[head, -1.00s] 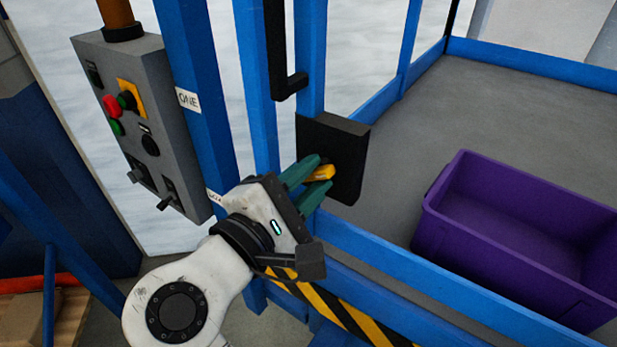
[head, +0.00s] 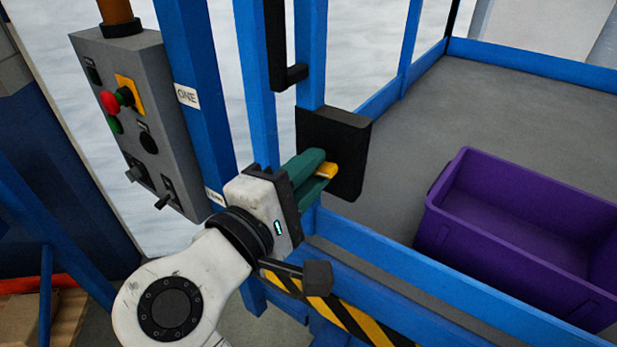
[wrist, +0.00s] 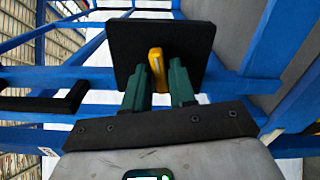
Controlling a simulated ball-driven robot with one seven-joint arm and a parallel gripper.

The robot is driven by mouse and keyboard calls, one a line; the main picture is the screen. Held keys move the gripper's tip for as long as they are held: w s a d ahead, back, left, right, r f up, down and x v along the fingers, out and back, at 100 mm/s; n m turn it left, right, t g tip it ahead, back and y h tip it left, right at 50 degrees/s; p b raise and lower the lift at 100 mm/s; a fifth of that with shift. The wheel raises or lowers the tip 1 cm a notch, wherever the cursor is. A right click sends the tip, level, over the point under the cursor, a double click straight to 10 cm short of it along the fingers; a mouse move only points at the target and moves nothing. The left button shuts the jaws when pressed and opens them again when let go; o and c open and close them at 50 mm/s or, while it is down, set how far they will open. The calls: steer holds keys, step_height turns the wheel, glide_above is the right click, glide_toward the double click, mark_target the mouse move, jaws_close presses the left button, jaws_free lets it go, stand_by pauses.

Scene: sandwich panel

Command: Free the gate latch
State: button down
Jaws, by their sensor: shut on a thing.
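The gate latch is a yellow lever (head: 327,170) on a black square plate (head: 350,140) fixed to the blue gate frame. My gripper (head: 321,168) reaches it from the left with its green fingers, which are shut on the lever. In the wrist view the yellow lever (wrist: 156,62) stands between the two green fingertips (wrist: 159,75), in front of the black plate (wrist: 190,42). The fingers hide part of the lever in the head view.
A grey control box (head: 150,120) with red and green buttons stands left of the gate. A black handle (head: 280,60) is above the latch. A purple crate (head: 480,230) sits on the grey floor beyond the gate. Blue rails (head: 380,250) surround the latch.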

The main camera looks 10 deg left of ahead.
steer(key=shift+f+m+b, duration=0.1)
steer(key=shift+m+b, duration=0.5)
steer(key=shift+m, duration=0.6)
steer(key=c, duration=1.1)
jaws_free()
steer(key=b+v, duration=0.1)
steer(key=v, duration=0.9)
steer(key=shift+s+a, duration=0.15)
steer(key=shift+s, duration=0.2)
steer(key=shift+s+a, duration=0.1)
